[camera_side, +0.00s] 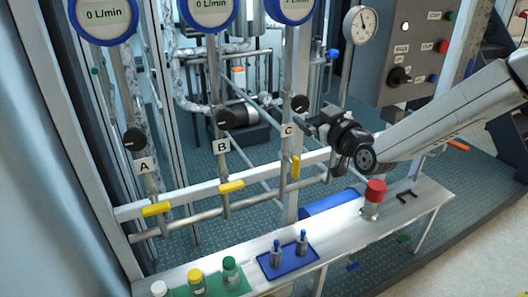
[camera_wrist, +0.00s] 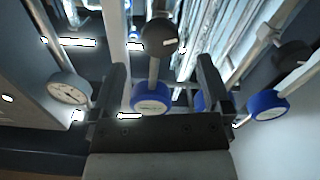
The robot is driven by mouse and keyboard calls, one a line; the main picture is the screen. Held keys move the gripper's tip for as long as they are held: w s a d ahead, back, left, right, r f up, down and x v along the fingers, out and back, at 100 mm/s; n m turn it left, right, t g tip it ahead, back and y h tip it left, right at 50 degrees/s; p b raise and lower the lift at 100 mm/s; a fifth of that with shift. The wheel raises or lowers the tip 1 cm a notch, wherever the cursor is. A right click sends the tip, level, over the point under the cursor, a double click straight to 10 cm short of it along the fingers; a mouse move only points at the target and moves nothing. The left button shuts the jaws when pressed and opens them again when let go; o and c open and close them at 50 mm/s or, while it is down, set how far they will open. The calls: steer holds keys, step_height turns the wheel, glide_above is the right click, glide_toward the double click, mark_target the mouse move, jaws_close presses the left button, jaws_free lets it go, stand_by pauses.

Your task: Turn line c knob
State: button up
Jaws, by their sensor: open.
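The line C knob (camera_side: 299,104) is a round black knob on the third vertical pipe, above the C label (camera_side: 288,130). In the wrist view this knob (camera_wrist: 158,35) shows a pale mark on its face and lies ahead, between the lines of my two fingers. My gripper (camera_side: 311,119) is close to the right of the knob in the side view. In the wrist view my gripper (camera_wrist: 162,72) has its fingers wide apart with nothing held. I see no clear contact with the knob.
Similar black knobs sit on line A (camera_side: 134,140) and line B (camera_side: 226,119). Line C's yellow handle (camera_side: 296,167) is upright. A pressure gauge (camera_side: 360,25) and control box (camera_side: 410,50) stand right. A shelf below holds a red-capped container (camera_side: 374,199) and blue tray (camera_side: 289,261).

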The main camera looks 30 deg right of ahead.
mark_target(303, 106)
steer(key=shift+w, duration=0.2)
steer(key=shift+w, duration=3.7)
steer(key=c, duration=1.3)
steer(key=shift+m, duration=2.4)
steer(key=o, duration=1.3)
